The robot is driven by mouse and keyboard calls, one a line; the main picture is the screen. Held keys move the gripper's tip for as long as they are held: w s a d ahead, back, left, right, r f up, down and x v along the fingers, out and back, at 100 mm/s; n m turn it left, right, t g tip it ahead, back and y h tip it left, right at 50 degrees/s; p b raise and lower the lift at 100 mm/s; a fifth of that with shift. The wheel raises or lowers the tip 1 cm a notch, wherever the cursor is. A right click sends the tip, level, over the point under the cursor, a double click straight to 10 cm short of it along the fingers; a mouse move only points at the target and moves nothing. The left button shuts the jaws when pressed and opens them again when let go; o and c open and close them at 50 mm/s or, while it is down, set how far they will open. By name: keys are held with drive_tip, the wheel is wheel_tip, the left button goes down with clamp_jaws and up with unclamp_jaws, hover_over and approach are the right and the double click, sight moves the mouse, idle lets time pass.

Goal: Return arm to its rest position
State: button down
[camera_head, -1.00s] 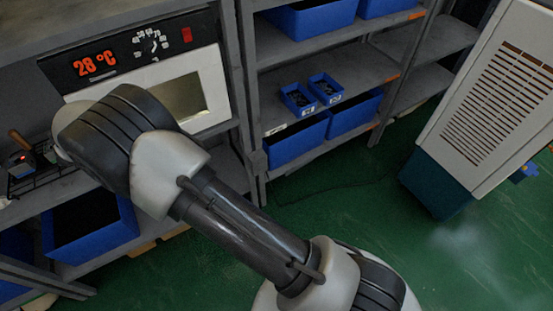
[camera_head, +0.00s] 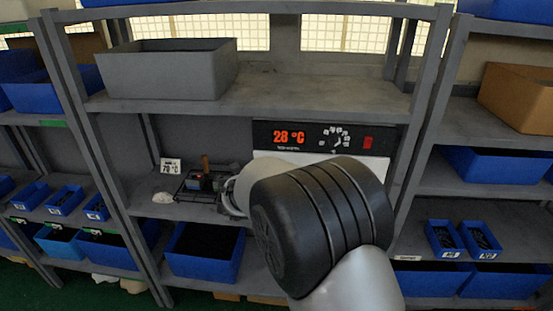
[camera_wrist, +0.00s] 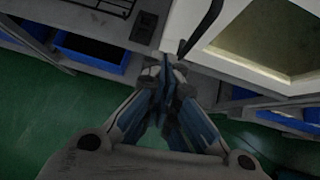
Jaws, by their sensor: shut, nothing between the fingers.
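My gripper (camera_wrist: 165,75) shows in the wrist view with its fingers together and nothing between them. It is near the lower left corner of the white oven (camera_wrist: 205,25), whose door or window frame and dark handle show there; I cannot tell if it touches. The oven's black panel (camera_head: 328,137) shows a red 28 °C, a dial and a red switch.
A grey bin (camera_head: 165,75) stands on the upper shelf. A wire rack with a small device (camera_head: 198,181) and a 70 °C card (camera_head: 171,165) are left of the arm. Blue bins (camera_head: 203,250) fill lower shelves. Green floor (camera_wrist: 40,120) is open below the gripper.

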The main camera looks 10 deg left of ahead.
drive_tip(key=s+d+r+n+t+y, duration=0.1)
drive_tip(key=s+d+r+n+y, duration=0.15)
drive_tip(key=r+n, duration=0.5)
drive_tip(key=s+d+r+n+y, duration=0.1)
drive_tip(key=d+r+n, duration=0.3)
drive_tip(key=r, duration=0.6)
drive_tip(key=s+d+r+n+y, duration=0.1)
drive_tip(key=s+d+r+n, duration=0.35)
drive_tip(key=s+n, duration=0.25)
drive_tip(key=s+d+f+n+g+h, duration=0.1)
drive_tip(key=s+d+f+n+h, duration=0.1)
drive_tip(key=s+d+n, duration=0.3)
drive_tip(key=s+d+f+n+g+h, duration=0.2)
drive_tip(key=s+d+f+n, duration=0.2)
drive_tip(key=s+d, duration=0.6)
drive_tip(key=s+d+f+n+g+h, duration=0.2)
drive_tip(key=s+d+n, duration=0.4)
drive_tip(key=s, duration=0.7)
drive_tip(key=shift+d+f, duration=0.4)
drive_tip(key=shift+d, duration=0.6)
